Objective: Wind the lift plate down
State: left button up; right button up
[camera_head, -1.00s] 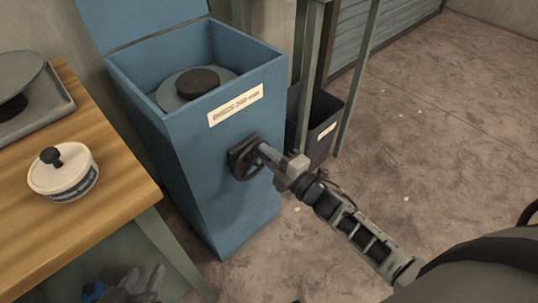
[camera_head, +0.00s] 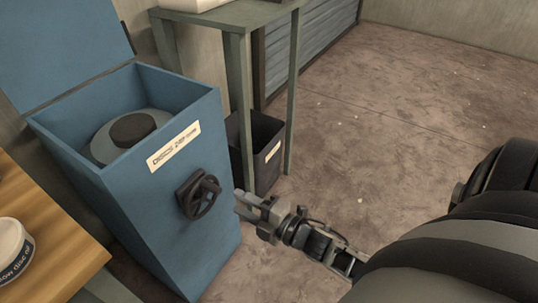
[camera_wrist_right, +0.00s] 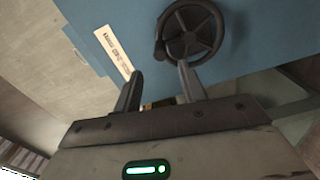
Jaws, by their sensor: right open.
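The blue box (camera_head: 165,235) stands open-topped on the floor at left. Inside it is the round grey lift plate (camera_head: 103,148), with a dark disc (camera_head: 132,129) on top; its height above the box floor is hard to tell. A dark spoked handwheel (camera_head: 201,196) sits on the front wall; it also shows in the right wrist view (camera_wrist_right: 191,32), with a knob on its rim. My right gripper (camera_head: 238,201) is open and empty, just right of the wheel and apart from it. In the wrist view its fingers (camera_wrist_right: 159,72) point toward the wheel's lower rim. My left gripper is out of view.
A wooden table (camera_head: 62,255) with a white lidded pot (camera_head: 12,255) is at lower left. A dark bin (camera_head: 265,150) stands behind the box, beside a green-grey table leg (camera_head: 242,120). The floor (camera_head: 400,120) to the right is clear.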

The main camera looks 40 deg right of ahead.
jog(key=v, duration=0.7)
jog(key=shift+s, duration=0.25)
jog(key=shift+r, duration=0.15)
